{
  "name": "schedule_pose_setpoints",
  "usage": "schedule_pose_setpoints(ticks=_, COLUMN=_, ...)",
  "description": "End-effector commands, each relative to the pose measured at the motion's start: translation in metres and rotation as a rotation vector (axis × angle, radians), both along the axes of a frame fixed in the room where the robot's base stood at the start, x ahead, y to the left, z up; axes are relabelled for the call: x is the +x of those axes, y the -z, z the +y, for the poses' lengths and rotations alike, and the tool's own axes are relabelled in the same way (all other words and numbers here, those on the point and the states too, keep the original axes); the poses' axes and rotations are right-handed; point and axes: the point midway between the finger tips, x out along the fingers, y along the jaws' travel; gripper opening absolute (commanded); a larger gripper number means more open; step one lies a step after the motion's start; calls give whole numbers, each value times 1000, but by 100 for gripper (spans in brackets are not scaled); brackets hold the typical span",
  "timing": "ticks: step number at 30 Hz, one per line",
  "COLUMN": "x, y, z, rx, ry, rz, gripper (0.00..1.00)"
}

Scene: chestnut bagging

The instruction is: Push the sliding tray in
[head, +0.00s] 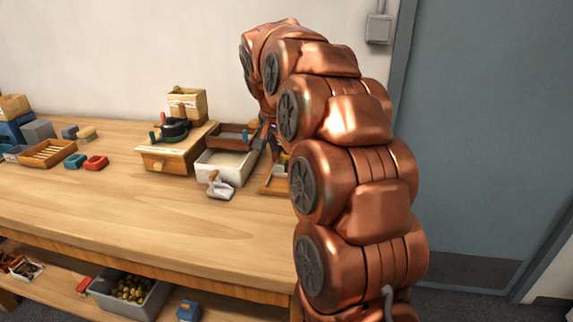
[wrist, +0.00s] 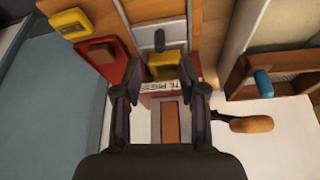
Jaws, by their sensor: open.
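A brown wooden tray with a blue handle (head: 232,129) stands behind a white tray (head: 218,167) on the bench. It also shows at the right of the wrist view (wrist: 242,82). I cannot tell for certain which piece is the sliding tray. A brown strip (wrist: 170,122) on a white surface lies between the fingers. I cannot tell whether the fingers touch anything. In the head view my arm partly hides this area.
A wooden box with a drawer knob (head: 168,156) stands left of the white tray, and a small scoop (head: 219,186) lies in front. The front bench is clear.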

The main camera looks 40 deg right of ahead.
Motion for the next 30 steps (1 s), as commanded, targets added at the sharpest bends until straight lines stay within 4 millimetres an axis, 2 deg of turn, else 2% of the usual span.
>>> schedule_pose_setpoints(ticks=8, x=5, y=17, z=-7, rx=-1, ry=2, rz=-3, gripper=41)
schedule_pose_setpoints(ticks=19, x=15, y=65, z=-23, rx=1, ry=3, rz=2, gripper=41)
schedule_pose_setpoints(ticks=30, x=17, y=71, z=-25, rx=0, ry=1, rz=-3, gripper=39)
